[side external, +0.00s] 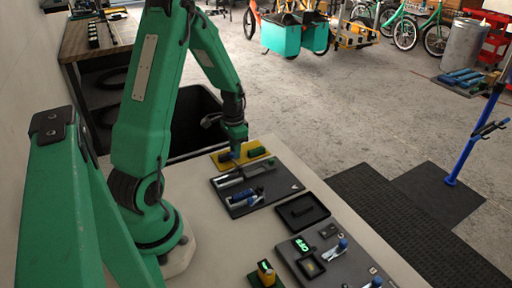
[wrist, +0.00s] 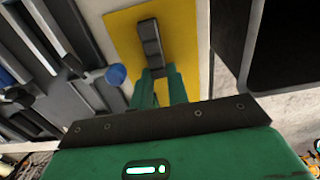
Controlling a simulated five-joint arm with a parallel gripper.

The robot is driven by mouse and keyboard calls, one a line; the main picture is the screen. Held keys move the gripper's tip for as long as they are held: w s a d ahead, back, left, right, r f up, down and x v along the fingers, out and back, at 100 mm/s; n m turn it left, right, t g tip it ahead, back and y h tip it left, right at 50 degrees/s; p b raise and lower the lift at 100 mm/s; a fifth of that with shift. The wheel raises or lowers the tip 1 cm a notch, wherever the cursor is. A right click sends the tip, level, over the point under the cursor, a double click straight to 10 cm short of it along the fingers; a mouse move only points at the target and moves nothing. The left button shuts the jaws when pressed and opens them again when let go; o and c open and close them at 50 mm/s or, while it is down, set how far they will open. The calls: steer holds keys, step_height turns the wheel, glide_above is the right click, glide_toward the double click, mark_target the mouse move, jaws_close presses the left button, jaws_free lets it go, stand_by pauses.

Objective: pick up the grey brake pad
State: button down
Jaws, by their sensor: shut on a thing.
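The grey brake pad (wrist: 150,42) is a dark, narrow block in the wrist view, over a yellow mat (wrist: 121,30). Its near end sits between the green fingers of my gripper (wrist: 160,72), which is shut on it. In the side external view my gripper (side external: 236,153) points down at the yellow mat (side external: 266,160) at the far end of the bench. The pad cannot be made out clearly there. I cannot tell whether it still touches the mat.
A dark tool tray (side external: 285,187) lies beside the mat, nearer the side camera. A blue round knob (wrist: 116,74) is close to my fingers. An empty black tray (side external: 302,210) and a grey panel (side external: 335,260) lie farther along.

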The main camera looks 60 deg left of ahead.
steer(key=shift+r, duration=0.2)
steer(key=shift+r, duration=0.5)
steer(key=r, duration=0.3)
steer(key=shift+w+d, duration=0.1)
steer(key=shift+d, duration=0.1)
steer(key=w+d+r, duration=0.1)
steer(key=d+r, duration=0.5)
steer(key=d, duration=0.5)
steer(key=shift+r, duration=0.35)
steer(key=shift+d, duration=0.1)
